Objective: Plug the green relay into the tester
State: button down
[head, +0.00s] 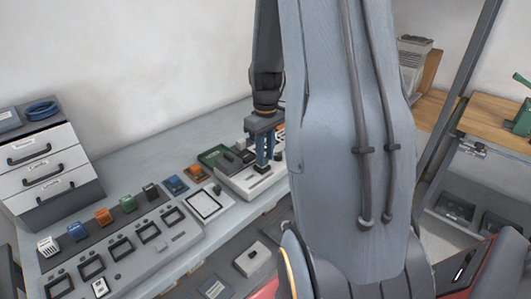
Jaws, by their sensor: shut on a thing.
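My gripper (263,167) points down over the pale grey tester (232,187) on the bench, at its right end. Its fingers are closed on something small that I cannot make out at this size. A green relay (128,204) stands in the row at the back of the long grey panel, well to the left of my gripper. Part of the tester's right side is hidden behind my arm. I cannot tell whether the held thing touches the tester.
White (48,246), blue (77,231), orange (103,216) and dark (150,190) relays share the row. A green tray (210,155) lies behind the tester. A drawer unit (45,165) stands at left. My arm hides the bench's right part.

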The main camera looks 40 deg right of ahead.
jog(key=shift+f, duration=0.35)
dwell(0.3)
jog(key=c, duration=1.1)
grip_release()
notch_tip(320, 180, up, 7)
jog(key=p, duration=0.5)
